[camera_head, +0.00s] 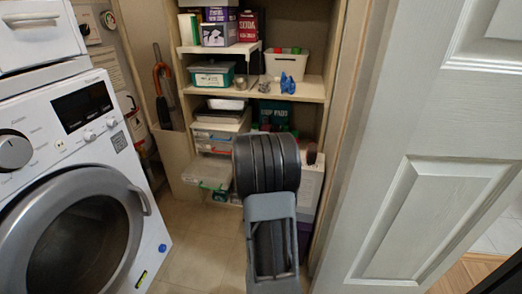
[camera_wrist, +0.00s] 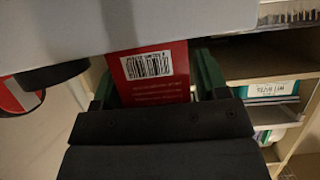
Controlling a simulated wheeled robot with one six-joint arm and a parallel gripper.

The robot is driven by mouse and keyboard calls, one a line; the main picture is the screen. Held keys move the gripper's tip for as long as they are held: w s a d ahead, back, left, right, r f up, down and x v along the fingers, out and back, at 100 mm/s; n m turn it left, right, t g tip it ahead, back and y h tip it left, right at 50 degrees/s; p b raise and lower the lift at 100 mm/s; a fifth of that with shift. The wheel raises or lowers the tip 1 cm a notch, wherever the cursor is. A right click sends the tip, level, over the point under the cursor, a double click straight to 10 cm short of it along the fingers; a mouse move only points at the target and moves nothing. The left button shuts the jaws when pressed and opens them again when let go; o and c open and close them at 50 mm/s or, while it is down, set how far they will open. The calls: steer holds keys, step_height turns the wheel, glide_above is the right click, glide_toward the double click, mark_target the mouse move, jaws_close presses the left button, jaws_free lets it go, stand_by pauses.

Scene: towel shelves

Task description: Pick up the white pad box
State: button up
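A white box (camera_head: 311,185) stands low at the right of the shelves, partly hidden behind my arm. Its lettering is not readable. A large pale surface (camera_wrist: 190,22), which looks like this box, fills the top of the wrist view, which seems upside down. My gripper (camera_wrist: 155,85) points toward the shelves; what look like its two dark green fingers are spread apart. A red box with a barcode (camera_wrist: 150,72) shows between them, with no clear contact. In the head view my arm hides the fingertips.
A washing machine (camera_head: 85,200) stands on the left and a white door (camera_head: 430,180) on the right. Shelves hold a green-and-white tub (camera_head: 213,76), a cream bin (camera_head: 287,66) and a green box (camera_head: 276,113). A clear drawer (camera_head: 207,173) juts out. Some floor (camera_head: 195,245) is free.

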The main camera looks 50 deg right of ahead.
steer(key=c, duration=0.8)
steer(key=shift+o, duration=0.2)
